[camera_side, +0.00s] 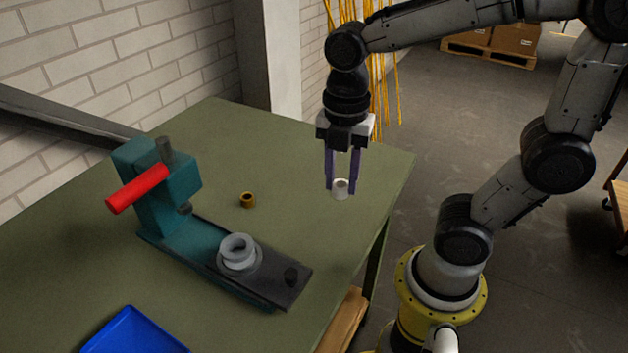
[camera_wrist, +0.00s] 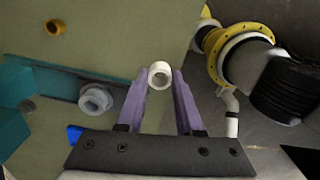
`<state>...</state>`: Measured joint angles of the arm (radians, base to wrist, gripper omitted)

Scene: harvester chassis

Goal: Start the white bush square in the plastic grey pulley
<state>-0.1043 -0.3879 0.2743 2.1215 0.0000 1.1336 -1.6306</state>
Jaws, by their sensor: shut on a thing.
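The white bush (camera_side: 340,189) is a short ring held between the two purple fingers of my gripper (camera_side: 341,184), above the right part of the green table. In the wrist view the white bush (camera_wrist: 160,75) sits between the fingertips, with its bore showing. The grey pulley (camera_side: 238,252) sits on the dark base plate of a teal press, to the lower left of my gripper and apart from it. It also shows in the wrist view (camera_wrist: 95,98), left of the fingers. Its open bore faces up.
The teal press (camera_side: 160,190) with a red handle (camera_side: 137,188) stands left of the pulley. A brass-coloured bush (camera_side: 248,200) lies on the green table (camera_side: 215,125) behind the pulley. A blue tray (camera_side: 135,335) is at the front. The table between my gripper and the pulley is clear.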

